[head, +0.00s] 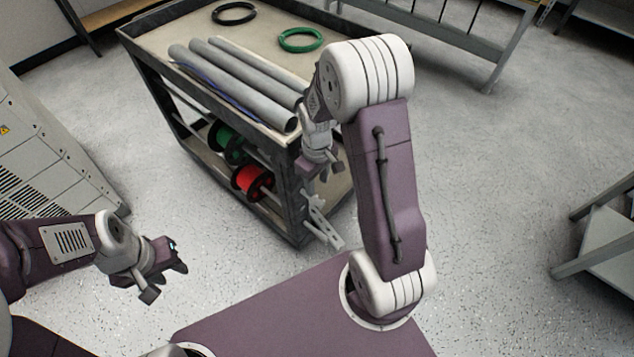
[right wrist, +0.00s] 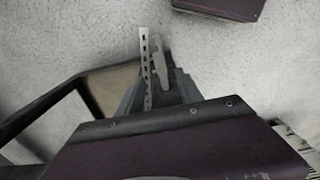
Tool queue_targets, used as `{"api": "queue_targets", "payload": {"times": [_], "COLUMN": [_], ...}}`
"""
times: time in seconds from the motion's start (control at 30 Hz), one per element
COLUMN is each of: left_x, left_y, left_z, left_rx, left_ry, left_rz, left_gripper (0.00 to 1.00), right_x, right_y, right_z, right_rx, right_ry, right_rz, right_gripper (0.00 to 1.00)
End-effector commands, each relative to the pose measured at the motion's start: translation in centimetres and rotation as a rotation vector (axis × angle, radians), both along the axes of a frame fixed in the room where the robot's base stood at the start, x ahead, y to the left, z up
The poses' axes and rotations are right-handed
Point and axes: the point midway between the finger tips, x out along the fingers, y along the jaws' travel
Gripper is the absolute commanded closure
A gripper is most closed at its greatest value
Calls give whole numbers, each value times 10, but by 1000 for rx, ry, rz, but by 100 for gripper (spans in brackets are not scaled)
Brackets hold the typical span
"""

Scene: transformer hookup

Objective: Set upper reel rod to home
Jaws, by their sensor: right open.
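A green reel (head: 229,141) sits on the upper reel rod (head: 263,161), below the cart's top; part of the rod shows between reel and end post. A red reel (head: 252,181) sits lower. At the cart's near end a perforated metal strip (head: 323,222) sticks out; it also shows in the right wrist view (right wrist: 146,70), beside a pale lever-like piece (right wrist: 160,66). My right gripper (head: 318,166) is open beside the cart's end, above the strip, partly hidden by its own arm. My left gripper (head: 167,276) is over the floor, away from the cart; its jaw gap is unclear.
The cart (head: 150,38) carries several grey tubes (head: 228,74), a black coil (head: 234,13) and a green coil (head: 301,39) on top. A grey cabinet (head: 50,150) stands at left, a shelf (head: 605,235) at right. Open floor lies between cart and shelf.

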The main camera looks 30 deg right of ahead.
Motion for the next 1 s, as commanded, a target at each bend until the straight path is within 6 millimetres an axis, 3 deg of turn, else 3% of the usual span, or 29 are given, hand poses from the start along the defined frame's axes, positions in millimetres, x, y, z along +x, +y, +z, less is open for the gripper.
{"api": "queue_targets", "payload": {"times": [0.03, 0.13, 0.3, 0.4, 0.47, 0.6, 0.7, 0.8, 1.0], "left_x": [0, 0, 0, 0, 0, 0, 0, 0, 0], "left_y": [0, 0, 0, 0, 0, 0, 0, 0, 0], "left_z": [1, 8, 32, 45, 53, 67, 73, 75, 73], "left_rx": [0, 0, 0, 0, 0, 0, 0, 0, 0], "left_ry": [0, 0, 0, 0, 0, 0, 0, 0, 0], "left_rz": [0, 0, 0, 0, 0, 0, 0, 0, 0], "left_gripper": [64, 64, 64, 64, 64, 64, 64, 64, 64], "right_x": [0, 5, 21, 16, 5, -42, -77, -100, -108], "right_y": [-2, -35, -146, -175, -176, -145, -118, -101, -94], "right_z": [0, 0, -1, -7, -11, -13, -9, -3, -3], "right_rx": [-5, -65, -245, -246, -202, -14, 119, 203, 237], "right_ry": [-2, -33, -169, -260, -323, -485, -584, -645, -667], "right_rz": [3, 60, 410, 688, 851, 1164, 1302, 1375, 1406], "right_gripper": [72, 100, 100, 100, 100, 100, 100, 100, 100]}}
